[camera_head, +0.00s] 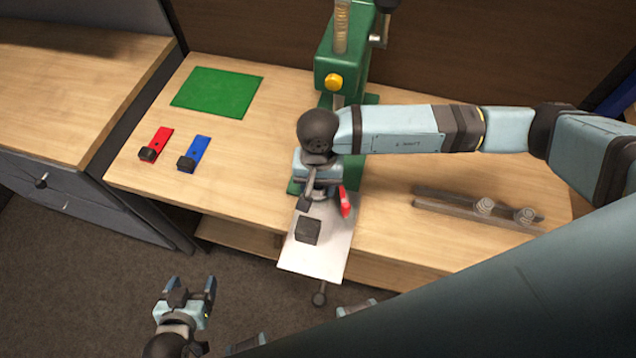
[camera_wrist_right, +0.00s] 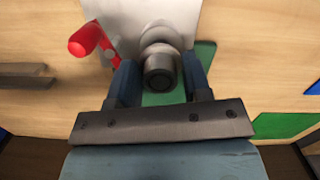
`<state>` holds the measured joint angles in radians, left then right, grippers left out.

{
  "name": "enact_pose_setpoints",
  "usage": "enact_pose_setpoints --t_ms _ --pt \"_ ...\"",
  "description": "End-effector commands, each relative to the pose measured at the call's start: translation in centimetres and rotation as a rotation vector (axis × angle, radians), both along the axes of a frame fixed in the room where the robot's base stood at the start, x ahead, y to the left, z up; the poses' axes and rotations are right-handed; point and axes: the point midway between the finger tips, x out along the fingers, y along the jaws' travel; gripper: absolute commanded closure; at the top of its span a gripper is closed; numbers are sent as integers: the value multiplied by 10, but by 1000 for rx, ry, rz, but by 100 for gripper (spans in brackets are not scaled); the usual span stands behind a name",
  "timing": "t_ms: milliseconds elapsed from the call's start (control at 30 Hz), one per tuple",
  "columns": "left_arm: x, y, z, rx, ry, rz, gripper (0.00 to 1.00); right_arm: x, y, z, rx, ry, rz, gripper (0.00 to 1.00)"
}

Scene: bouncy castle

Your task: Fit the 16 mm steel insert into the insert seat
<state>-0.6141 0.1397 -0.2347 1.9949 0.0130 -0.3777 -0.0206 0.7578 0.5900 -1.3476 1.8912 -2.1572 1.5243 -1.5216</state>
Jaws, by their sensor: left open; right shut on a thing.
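In the right wrist view, a grey steel cylinder with a dark round end, which looks like the steel insert (camera_wrist_right: 160,68), sits between the fingers of my right gripper (camera_wrist_right: 160,80). The gripper is shut on it. A pale round part (camera_wrist_right: 160,36) lies right behind it over the white plate; I cannot tell whether this is the seat or whether they touch. In the head view my right gripper (camera_head: 318,188) is above the white plate (camera_head: 318,258) in front of the green press (camera_head: 340,65), and hides the insert. My left gripper (camera_head: 190,293) is open and empty in front of the bench.
A red lever (camera_head: 345,202) stands beside my right gripper. A dark block (camera_head: 308,231) is on the plate. A dark rail (camera_head: 450,204) with two steel pieces lies right. A green mat (camera_head: 217,92), red strip (camera_head: 157,143) and blue strip (camera_head: 195,152) lie left.

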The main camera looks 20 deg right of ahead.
Motion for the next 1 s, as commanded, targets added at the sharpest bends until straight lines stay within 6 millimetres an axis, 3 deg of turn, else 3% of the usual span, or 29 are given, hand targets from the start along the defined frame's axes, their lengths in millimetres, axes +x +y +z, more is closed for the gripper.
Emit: enact_pose_setpoints --t_ms 1000 --pt "-1 0 -11 0 3 -1 26 0 0 -2 0 0 0 84"
